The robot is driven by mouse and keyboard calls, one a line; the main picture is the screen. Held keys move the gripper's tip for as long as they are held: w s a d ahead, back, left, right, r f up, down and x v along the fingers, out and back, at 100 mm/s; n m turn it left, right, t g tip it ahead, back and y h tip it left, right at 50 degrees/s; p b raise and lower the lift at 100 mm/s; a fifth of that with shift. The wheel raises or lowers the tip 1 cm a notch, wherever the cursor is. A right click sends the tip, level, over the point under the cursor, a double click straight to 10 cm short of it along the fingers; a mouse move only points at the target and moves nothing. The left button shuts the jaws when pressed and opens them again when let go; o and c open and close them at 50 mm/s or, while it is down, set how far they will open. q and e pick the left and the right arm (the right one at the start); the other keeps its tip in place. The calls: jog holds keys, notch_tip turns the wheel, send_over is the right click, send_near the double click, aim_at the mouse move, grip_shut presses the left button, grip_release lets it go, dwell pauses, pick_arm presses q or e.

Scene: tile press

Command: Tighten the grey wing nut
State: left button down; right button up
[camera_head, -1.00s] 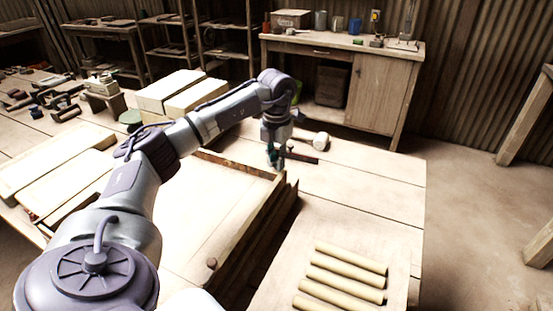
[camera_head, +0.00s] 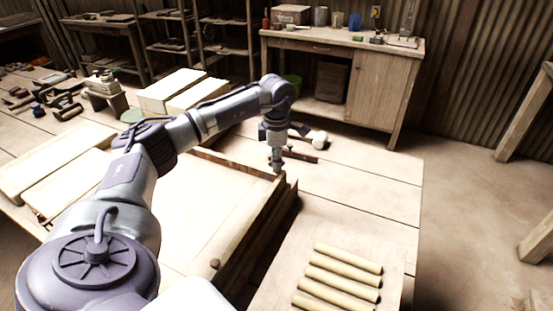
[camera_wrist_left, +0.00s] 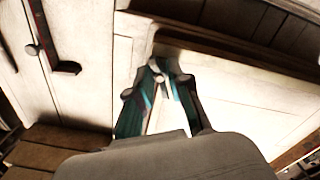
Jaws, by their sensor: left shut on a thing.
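My left gripper (camera_head: 277,167) points down at the far right corner of the shallow wooden press frame (camera_head: 238,240). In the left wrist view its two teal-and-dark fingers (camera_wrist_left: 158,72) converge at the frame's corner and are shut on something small. It fits the grey wing nut, but the fingers hide nearly all of it, so its shape and how far it is turned cannot be told. My right gripper is not in view.
A pale-headed mallet (camera_head: 318,140) and a dark red bar (camera_head: 300,157) lie just beyond the gripper. A board with several pale rods (camera_head: 340,273) lies at the front right. Pale blocks (camera_head: 170,92) and tools stand at the left. The table's right side is mostly clear.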

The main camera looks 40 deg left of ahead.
pick_arm(q)
jog(key=m, duration=0.5)
jog(key=shift+m, duration=0.4)
jog(key=shift+w+p, duration=0.1)
jog(key=shift+p, duration=0.2)
jog(key=c, duration=1.1)
grip_release()
notch_tip(320, 180, up, 12)
jog(key=shift+r, duration=0.1)
